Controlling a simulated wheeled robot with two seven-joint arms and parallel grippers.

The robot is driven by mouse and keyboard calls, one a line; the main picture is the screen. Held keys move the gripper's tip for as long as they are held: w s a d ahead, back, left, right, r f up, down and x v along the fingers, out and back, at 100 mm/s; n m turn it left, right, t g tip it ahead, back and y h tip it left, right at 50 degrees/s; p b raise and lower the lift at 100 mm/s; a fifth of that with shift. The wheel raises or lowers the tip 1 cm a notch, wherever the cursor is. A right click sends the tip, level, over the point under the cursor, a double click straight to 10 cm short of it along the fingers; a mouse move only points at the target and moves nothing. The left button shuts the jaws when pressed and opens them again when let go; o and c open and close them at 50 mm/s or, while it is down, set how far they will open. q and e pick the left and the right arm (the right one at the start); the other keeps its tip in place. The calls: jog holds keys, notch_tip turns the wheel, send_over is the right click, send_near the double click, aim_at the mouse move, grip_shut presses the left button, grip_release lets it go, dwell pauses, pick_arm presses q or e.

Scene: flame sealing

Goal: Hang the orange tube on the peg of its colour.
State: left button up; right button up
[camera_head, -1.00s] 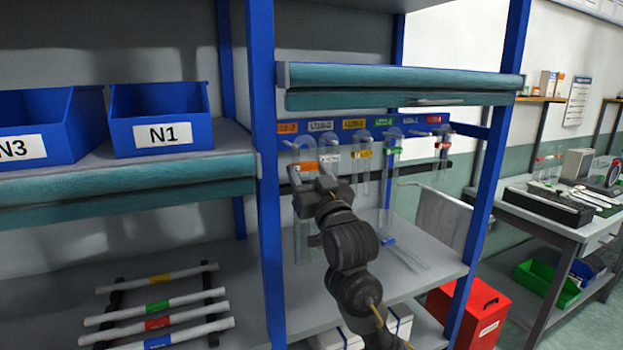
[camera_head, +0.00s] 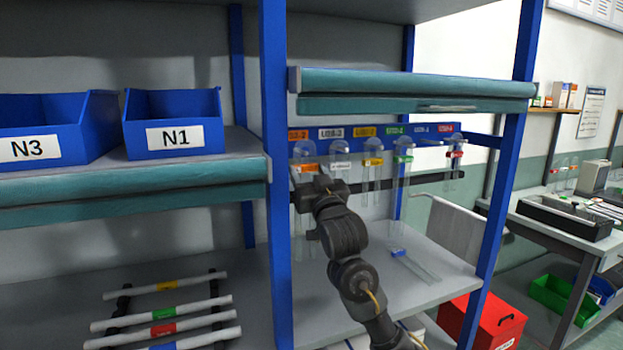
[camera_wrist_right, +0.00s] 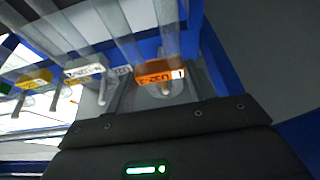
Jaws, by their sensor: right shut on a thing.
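The orange-tagged clear tube, with its tag (camera_head: 306,168), is upright in front of the left end of the peg rail (camera_head: 437,128). Its bend lies just below the orange rail label (camera_head: 298,135). My right gripper (camera_head: 318,188) is shut on this tube below the tag. In the right wrist view the orange tag (camera_wrist_right: 158,72) lies just beyond the gripper's dark body, and a pale peg (camera_wrist_right: 165,88) shows near the clear bend. I cannot tell whether the bend rests on the peg. The fingertips are hidden. My left gripper is not in view.
White-tagged (camera_head: 340,166), yellow-tagged (camera_head: 373,162), green-tagged (camera_head: 403,158) and red-tagged (camera_head: 455,154) tubes hang to the right. A blue-tagged tube (camera_head: 415,265) lies on the shelf below. A blue post (camera_head: 274,200) stands close left of my gripper.

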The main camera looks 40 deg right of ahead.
jog(key=shift+w+d, duration=0.25)
jog(key=shift+w, duration=0.55)
jog(key=shift+w+d+f, duration=0.15)
jog(key=shift+w+f, duration=0.2)
jog(key=shift+w, duration=0.05)
jog(key=shift+f, duration=0.1)
jog(key=shift+w+d+p, duration=0.1)
jog(key=shift+w+p, duration=0.15)
jog(key=shift+p, duration=0.05)
dwell(0.3)
jog(key=o, duration=1.1)
jog(key=shift+w, duration=0.1)
jog(key=shift+o, duration=0.3)
jog(key=o, duration=0.4)
